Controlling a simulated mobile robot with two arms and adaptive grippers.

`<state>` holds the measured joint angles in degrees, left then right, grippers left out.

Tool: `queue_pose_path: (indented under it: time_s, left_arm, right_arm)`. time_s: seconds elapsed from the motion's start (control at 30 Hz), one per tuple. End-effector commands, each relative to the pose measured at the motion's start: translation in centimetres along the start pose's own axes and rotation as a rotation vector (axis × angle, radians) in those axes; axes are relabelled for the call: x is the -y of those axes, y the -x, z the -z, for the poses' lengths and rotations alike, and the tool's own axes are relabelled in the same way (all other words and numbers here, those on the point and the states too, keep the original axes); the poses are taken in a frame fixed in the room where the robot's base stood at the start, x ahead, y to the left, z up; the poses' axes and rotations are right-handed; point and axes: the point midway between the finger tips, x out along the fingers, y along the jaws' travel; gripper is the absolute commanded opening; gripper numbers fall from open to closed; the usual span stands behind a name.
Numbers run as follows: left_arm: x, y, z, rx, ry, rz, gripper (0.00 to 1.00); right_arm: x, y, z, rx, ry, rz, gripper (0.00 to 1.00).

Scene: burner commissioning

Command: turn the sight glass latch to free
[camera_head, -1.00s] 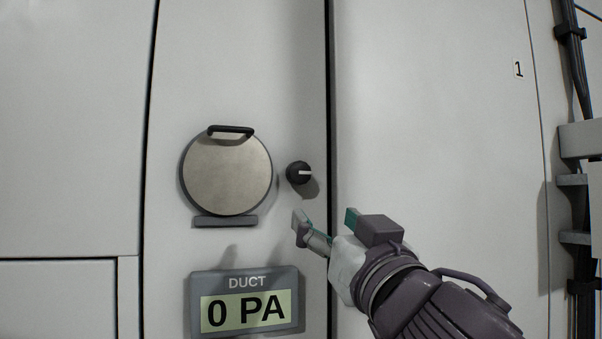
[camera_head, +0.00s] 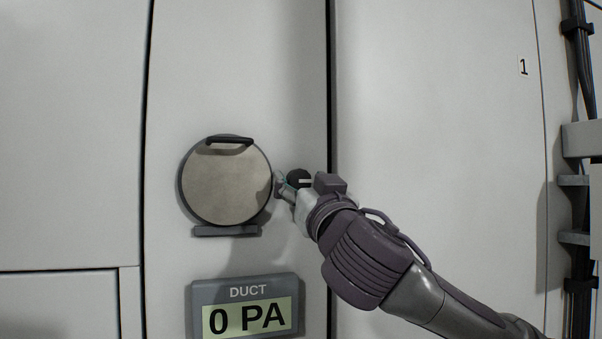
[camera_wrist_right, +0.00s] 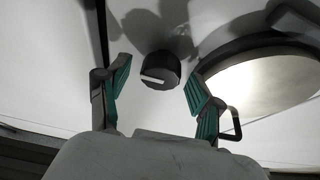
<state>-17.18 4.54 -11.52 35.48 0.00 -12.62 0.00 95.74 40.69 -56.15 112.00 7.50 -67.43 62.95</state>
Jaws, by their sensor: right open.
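The sight glass latch is a small black round knob (camera_head: 298,177) with a white pointer line, on the pale panel just right of the round sight glass cover (camera_head: 226,182). In the head view its pointer lies about level, toward the right. My right gripper (camera_head: 296,184) is at the knob and hides part of it. In the right wrist view the knob (camera_wrist_right: 161,70) sits between and beyond the two green-padded fingertips of my right gripper (camera_wrist_right: 158,92). The fingers are open, with a gap on both sides of the knob. My left gripper is not in view.
A duct display (camera_head: 245,306) reading 0 PA is below the cover. The cover has a black handle (camera_head: 229,140) at its top and a grey ledge (camera_head: 226,230) beneath. Black cables and grey brackets run along the right edge.

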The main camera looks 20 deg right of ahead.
Motion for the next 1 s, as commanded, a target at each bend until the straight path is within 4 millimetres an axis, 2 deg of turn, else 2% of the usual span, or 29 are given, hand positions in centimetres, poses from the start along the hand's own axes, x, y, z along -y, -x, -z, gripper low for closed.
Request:
queue_pose_path:
  time_s: [0.37, 0.7, 0.73, 1.0]
  left_arm:
    - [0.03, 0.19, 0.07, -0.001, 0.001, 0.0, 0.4]
    - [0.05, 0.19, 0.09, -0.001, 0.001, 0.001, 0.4]
    - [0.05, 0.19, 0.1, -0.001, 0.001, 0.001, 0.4]
    - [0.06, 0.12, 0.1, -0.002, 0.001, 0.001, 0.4]
  right_arm:
    - [0.0, -0.6, -0.08, 0.0, 0.0, 0.0, 0.66]
    - [-0.03, -0.58, -0.07, 0.001, 0.0, -0.001, 0.09]
    - [-0.03, -0.58, -0.07, 0.001, 0.001, -0.001, 0.06]
    - [-0.03, -0.58, -0.2, 0.003, 0.026, 0.011, 0.06]
